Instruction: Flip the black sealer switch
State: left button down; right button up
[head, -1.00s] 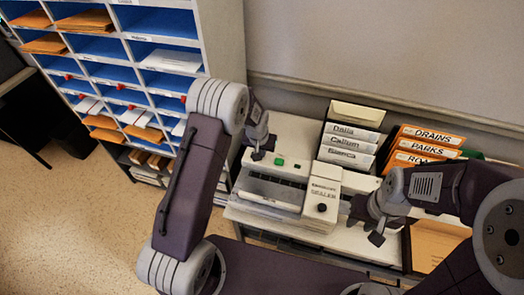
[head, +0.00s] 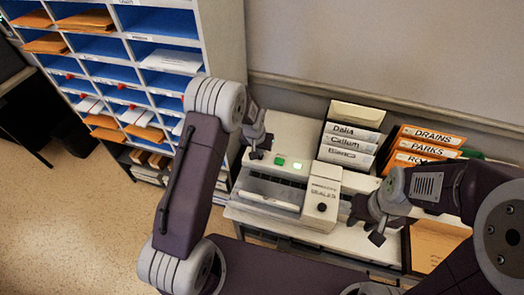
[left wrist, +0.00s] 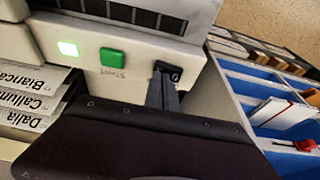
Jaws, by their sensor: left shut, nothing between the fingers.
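The white sealer (head: 272,190) stands on the counter. Its black switch (left wrist: 171,69) shows in the left wrist view, with a white mark on its face, beside the green START button (left wrist: 113,58). My left gripper (left wrist: 163,84) is shut and empty, its tips at the switch, seemingly touching and partly covering it. In the head view the left gripper (head: 256,154) is at the sealer's back left and hides the switch. A lamp (left wrist: 68,48) on the sealer glows pale green. My right gripper (head: 364,226) is open and empty, right of the sealer.
Labelled card files (head: 347,146) and orange folders (head: 421,146) stand behind and right of the sealer. A pigeonhole rack (head: 115,75) with blue slots stands at left. A brown envelope tray (head: 438,245) is at the right.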

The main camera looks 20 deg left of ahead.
pick_arm(q)
jog(key=r+p, duration=0.2)
jog(key=r, duration=0.1)
jog(key=r+p, duration=0.1)
jog(key=r, duration=0.1)
jog(key=shift+d+r+p, duration=0.1)
jog(key=shift+d+p, duration=0.2)
jog(key=shift+p, duration=0.05)
jog(key=r+b, duration=0.1)
notch_tip(320, 180, up, 6)
send_over(262, 158)
jog(key=s+d, duration=0.1)
jog(key=s, duration=0.1)
jog(key=shift+s+d+r+b, duration=0.15)
jog(key=shift+s+r+b, duration=0.1)
jog(key=shift+r+b, duration=0.3)
jog(key=shift+w+r, duration=0.1)
